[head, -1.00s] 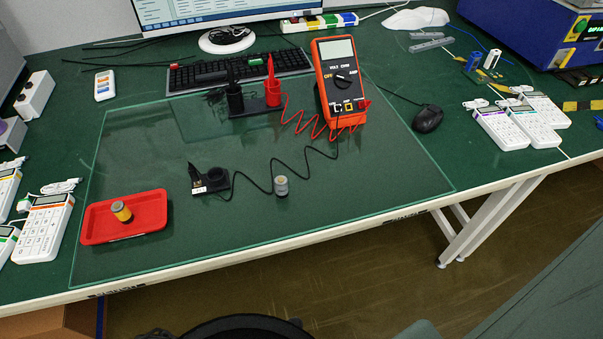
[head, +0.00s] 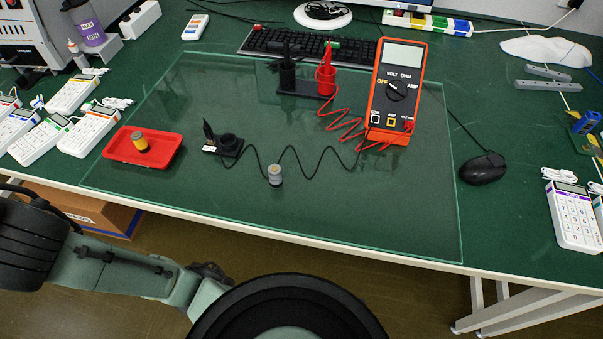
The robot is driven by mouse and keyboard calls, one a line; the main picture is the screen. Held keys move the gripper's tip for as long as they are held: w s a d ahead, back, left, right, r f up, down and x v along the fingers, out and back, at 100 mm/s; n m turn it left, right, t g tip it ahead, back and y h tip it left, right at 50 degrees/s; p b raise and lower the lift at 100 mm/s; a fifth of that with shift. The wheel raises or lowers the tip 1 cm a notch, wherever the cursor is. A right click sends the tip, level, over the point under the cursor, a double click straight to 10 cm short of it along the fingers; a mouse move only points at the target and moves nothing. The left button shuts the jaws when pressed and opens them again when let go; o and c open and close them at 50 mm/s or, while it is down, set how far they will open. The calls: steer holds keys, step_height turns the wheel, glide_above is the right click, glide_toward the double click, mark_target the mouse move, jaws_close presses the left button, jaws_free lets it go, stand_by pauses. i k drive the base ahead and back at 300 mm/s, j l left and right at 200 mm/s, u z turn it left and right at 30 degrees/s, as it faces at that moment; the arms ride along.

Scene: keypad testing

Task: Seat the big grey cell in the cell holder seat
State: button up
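The big grey cell (head: 275,174) stands upright on the clear mat in the head view, close beside the black wire. The likely cell holder is a small black base with a round cup-like seat (head: 229,144) and an upright black piece at its left, to the left of the grey cell. I see no cell in that seat, though its inside is dark. A black wire runs from the holder toward the multimeter. My gripper is not in view; only dark and pale green parts of my own body show along the bottom and lower left.
A red tray (head: 118,152) holding a yellow-and-dark cell (head: 140,143) lies left of the holder. An orange multimeter (head: 393,98) and a stand with black and red probes (head: 306,92) are behind. The clear mat (head: 380,205) is free at front right.

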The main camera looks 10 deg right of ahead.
mark_target(229, 145)
steer(key=l+u, duration=0.1)
steer(key=l, duration=0.5)
steer(key=k+l+u, duration=0.15)
steer(key=l, duration=0.4)
steer(key=i+l, duration=0.15)
steer(key=l, duration=0.2)
steer(key=i+l+u, duration=0.1)
steer(key=l, duration=0.25)
steer(key=i, duration=0.05)
